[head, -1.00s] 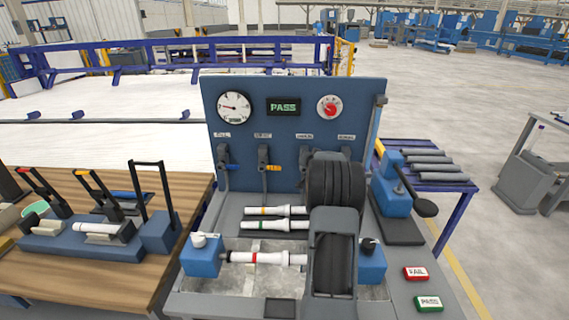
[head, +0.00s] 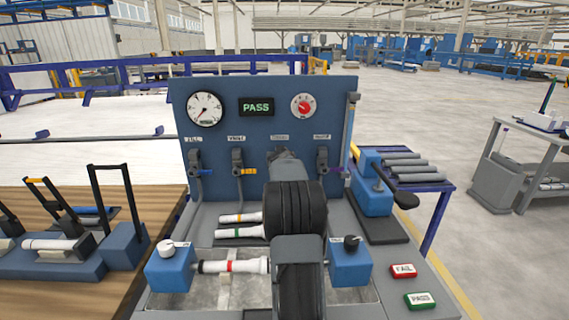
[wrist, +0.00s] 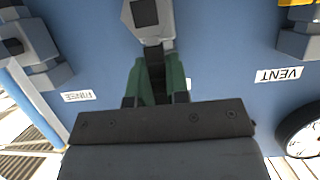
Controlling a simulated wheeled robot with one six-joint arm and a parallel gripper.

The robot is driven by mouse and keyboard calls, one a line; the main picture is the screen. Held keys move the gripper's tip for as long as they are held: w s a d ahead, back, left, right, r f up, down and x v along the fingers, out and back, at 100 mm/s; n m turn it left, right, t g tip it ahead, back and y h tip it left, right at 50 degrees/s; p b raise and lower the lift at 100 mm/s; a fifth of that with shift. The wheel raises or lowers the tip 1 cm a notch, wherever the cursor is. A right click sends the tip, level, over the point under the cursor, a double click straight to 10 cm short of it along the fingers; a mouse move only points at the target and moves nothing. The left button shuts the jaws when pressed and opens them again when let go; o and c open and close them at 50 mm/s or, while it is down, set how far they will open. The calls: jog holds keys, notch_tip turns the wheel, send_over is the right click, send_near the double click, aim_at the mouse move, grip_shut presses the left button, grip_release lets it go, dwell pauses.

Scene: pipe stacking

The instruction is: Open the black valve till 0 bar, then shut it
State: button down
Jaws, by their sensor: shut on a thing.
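The black valve sits third from the left on the blue panel. In the wrist view its grey body (wrist: 143,14) shows at the top, with its dark lever (wrist: 154,58) running down between my gripper's green fingers (wrist: 160,80). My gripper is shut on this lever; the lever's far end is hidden. In the head view my arm covers most of the valve and the gripper. The round pressure gauge (head: 205,109) is at the panel's upper left, its needle pointing to the lower left; its digits are too small to read. The screen (head: 256,107) reads PASS.
Blue-handled (head: 195,165), yellow-handled (head: 240,166) and purple-handled (head: 323,165) valves flank it. Below, a white pipe with a red band (head: 232,266) lies between blue clamp blocks. Red FAIL (head: 403,271) and green PASS (head: 420,300) buttons are at the front right.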

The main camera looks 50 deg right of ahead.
dwell(0.3)
jog(key=c, duration=1.1)
grip_release()
jog(key=shift+a, duration=0.1)
jog(key=b+v, duration=0.1)
jog(key=v, duration=1.2)
jog(key=shift+s+r, duration=0.2)
jog(key=shift+s, duration=0.1)
jog(key=shift+a, duration=0.15)
jog(key=shift+f, duration=0.1)
